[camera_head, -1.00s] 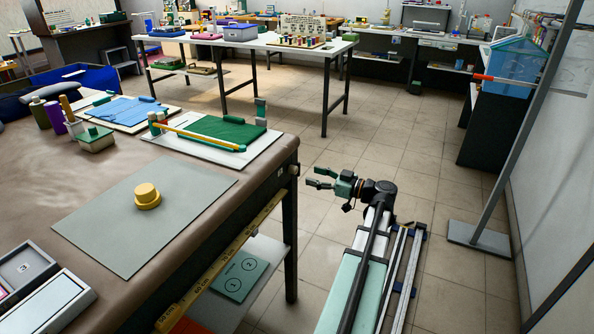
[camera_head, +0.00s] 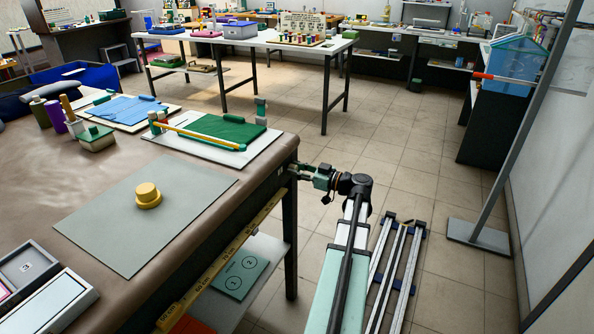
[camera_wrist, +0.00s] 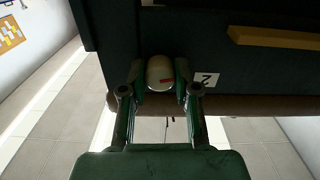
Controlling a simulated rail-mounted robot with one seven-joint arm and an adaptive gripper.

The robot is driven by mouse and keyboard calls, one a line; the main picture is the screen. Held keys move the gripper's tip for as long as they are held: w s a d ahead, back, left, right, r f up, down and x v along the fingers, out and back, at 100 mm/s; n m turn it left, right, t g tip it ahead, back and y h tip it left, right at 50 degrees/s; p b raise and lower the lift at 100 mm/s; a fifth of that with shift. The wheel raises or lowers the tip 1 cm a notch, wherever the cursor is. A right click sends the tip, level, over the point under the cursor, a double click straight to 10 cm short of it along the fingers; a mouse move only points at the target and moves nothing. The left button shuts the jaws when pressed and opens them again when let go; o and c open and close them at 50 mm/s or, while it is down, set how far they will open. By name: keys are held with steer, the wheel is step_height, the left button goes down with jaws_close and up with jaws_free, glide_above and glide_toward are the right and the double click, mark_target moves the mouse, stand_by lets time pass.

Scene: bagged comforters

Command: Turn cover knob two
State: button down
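Knob two is a pale cream knob (camera_wrist: 160,73) with a red mark on the dark end face of the table, beside a white label reading 2 (camera_wrist: 206,80) in the wrist view. My gripper (camera_wrist: 160,82) has one finger on each side of the knob, with the fingers spread apart. I cannot tell whether the pads touch it. In the head view my gripper (camera_head: 293,172) is at the right end of the brown-covered table (camera_head: 100,170), level with its upper side. The knob is hidden there. A green card (camera_head: 243,272) with circles numbered 1 and 2 lies on the lower shelf.
A yellow ruler strip (camera_head: 225,258) runs along the table's front edge, and a wooden bar (camera_wrist: 270,37) shows in the wrist view.

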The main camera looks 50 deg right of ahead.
steer(key=shift+m, duration=0.3)
steer(key=m+b, duration=0.1)
steer(key=m, duration=0.9)
steer(key=m+p, duration=0.2)
steer(key=m, duration=0.4)
steer(key=shift+r+p, duration=0.15)
steer(key=shift+p, duration=0.15)
steer(key=m+p, duration=0.2)
steer(key=m, duration=0.2)
steer(key=shift+p, duration=0.3)
steer(key=shift+m+p, duration=0.45)
steer(key=shift+m, duration=0.55)
